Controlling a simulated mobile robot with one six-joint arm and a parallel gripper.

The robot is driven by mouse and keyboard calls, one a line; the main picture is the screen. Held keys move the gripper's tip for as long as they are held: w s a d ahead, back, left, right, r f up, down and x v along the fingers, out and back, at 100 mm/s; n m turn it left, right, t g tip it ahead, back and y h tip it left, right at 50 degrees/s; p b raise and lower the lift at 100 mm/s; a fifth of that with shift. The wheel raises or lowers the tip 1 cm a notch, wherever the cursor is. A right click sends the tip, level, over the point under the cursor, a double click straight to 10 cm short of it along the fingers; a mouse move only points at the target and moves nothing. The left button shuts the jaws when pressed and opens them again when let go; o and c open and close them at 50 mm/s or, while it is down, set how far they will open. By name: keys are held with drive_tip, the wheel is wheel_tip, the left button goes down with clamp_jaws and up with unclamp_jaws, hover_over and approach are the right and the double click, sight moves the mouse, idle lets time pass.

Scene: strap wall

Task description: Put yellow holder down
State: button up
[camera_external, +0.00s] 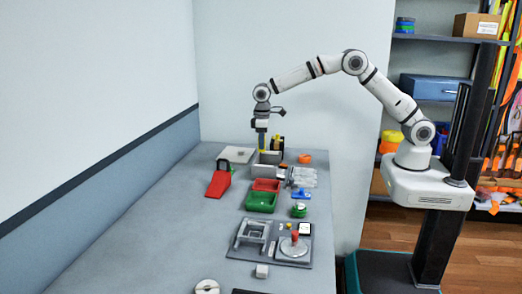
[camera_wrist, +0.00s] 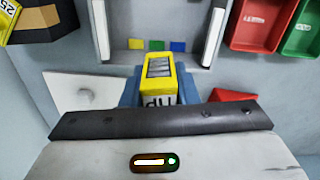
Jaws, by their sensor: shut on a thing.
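The yellow holder (camera_wrist: 158,85) is a small yellow block with a dark ribbed top and black lettering on its near face. My gripper (camera_wrist: 160,92) is shut on it, with blue fingers at its left and right sides. In the external view my gripper (camera_external: 262,143) points straight down at the grey bin (camera_external: 270,158), and a little yellow shows at its tip. In the wrist view the bin (camera_wrist: 215,35) has upright side walls and yellow, green and blue squares along one edge. I cannot tell whether the holder touches anything beneath it.
A red tray (camera_external: 266,185) and a green tray (camera_external: 261,202) stand in front of the bin. A red wedge (camera_external: 218,182) and a pale plate (camera_external: 236,154) lie to its left. A black-and-yellow box (camera_wrist: 38,20) is close by. The table's left front is clear.

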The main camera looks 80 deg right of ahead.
wheel_tip(320, 180, down, 9)
drive_tip(key=shift+r+p, duration=0.15)
drive_tip(key=shift+p, duration=0.85)
drive_tip(key=shift+f, duration=0.45)
drive_tip(key=shift+f, duration=0.3)
drive_tip(key=o, duration=1)
drive_tip(key=shift+r, duration=0.1)
drive_tip(key=shift+o, duration=0.2)
drive_tip(key=shift+r, duration=0.1)
